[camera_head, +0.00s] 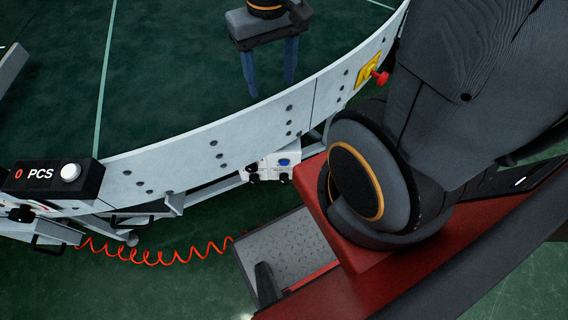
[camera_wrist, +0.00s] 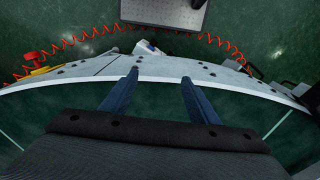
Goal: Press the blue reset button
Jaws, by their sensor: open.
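The blue reset button (camera_head: 284,162) sits on a small white box (camera_head: 262,168) low on the near side of the curved conveyor's wall, with a dark round part at the box's left. In the wrist view the white box (camera_wrist: 148,47) shows just beyond the conveyor rim, small and partly hidden, so the button is unclear there. My gripper (camera_head: 271,88) is on the far, inner side of the conveyor wall, pointing down, away from the box. Its blue fingers (camera_wrist: 160,76) are spread apart with nothing between them.
The pale conveyor wall (camera_head: 225,140) curves between my gripper and the box. A red knob (camera_head: 380,77) on a yellow plate is at its right. A "0 PCS" counter (camera_head: 42,179) with a white button stands left. A red coiled cable (camera_head: 160,257) hangs below. My arm blocks the right.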

